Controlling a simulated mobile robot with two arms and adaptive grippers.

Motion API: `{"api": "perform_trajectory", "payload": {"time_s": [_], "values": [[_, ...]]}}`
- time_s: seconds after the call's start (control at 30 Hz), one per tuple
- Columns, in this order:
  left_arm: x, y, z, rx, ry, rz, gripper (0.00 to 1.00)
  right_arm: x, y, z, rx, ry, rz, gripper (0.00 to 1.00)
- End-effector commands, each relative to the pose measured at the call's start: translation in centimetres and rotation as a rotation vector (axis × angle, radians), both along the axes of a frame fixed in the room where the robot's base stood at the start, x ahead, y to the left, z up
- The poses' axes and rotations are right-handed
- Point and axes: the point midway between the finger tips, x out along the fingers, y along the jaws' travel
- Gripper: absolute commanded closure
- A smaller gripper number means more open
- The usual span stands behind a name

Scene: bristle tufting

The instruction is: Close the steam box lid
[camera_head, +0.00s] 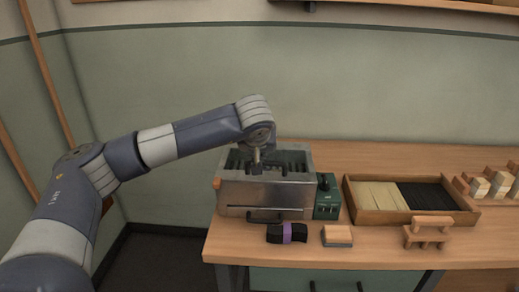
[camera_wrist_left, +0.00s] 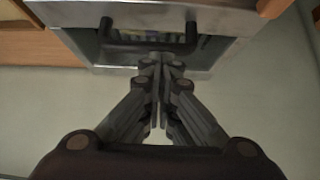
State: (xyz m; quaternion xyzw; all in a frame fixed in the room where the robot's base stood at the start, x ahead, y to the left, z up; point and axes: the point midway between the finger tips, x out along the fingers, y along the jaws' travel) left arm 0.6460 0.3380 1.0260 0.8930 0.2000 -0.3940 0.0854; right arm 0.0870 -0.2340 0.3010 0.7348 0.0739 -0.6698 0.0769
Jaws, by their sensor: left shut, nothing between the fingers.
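The steam box (camera_head: 238,192) is a grey metal box at the left end of the table, with a dark handle on its front. Its top is open in the head view, and dark slats show inside. I cannot clearly make out the lid behind my arm. My left gripper (camera_head: 257,158) points down over the box's opening, shut and empty. In the left wrist view the shut fingers (camera_wrist_left: 159,62) reach toward a dark bar handle (camera_wrist_left: 128,46) on the metal box (camera_wrist_left: 228,18). They overlap the handle in the picture; I cannot tell whether they touch. My right gripper is out of view.
A green control box (camera_head: 327,203) with a knob adjoins the steam box on the right. A wooden tray (camera_head: 408,214) of pale and black bristles stands further right. A purple-banded dark piece (camera_head: 287,233), a wooden block (camera_head: 337,236) and a small wooden stand (camera_head: 428,232) line the front edge.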

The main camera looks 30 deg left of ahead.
Motion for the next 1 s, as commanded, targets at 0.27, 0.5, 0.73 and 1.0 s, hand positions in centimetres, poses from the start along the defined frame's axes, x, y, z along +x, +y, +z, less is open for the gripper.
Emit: {"api": "perform_trajectory", "payload": {"time_s": [0.27,0.5,0.73,1.0], "values": [[0.1,0.1,-0.6,0.0,0.0,0.001,1.0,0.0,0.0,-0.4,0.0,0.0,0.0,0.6],[0.1,0.1,-0.6,-0.001,0.0,0.001,1.0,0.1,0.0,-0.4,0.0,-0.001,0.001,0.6],[-0.2,-0.1,-0.1,-0.001,-0.003,-0.001,1.0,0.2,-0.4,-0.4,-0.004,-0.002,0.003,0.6],[-3.3,-1.6,3.7,0.0,-0.005,-0.002,1.0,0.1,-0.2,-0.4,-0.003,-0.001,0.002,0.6]]}}
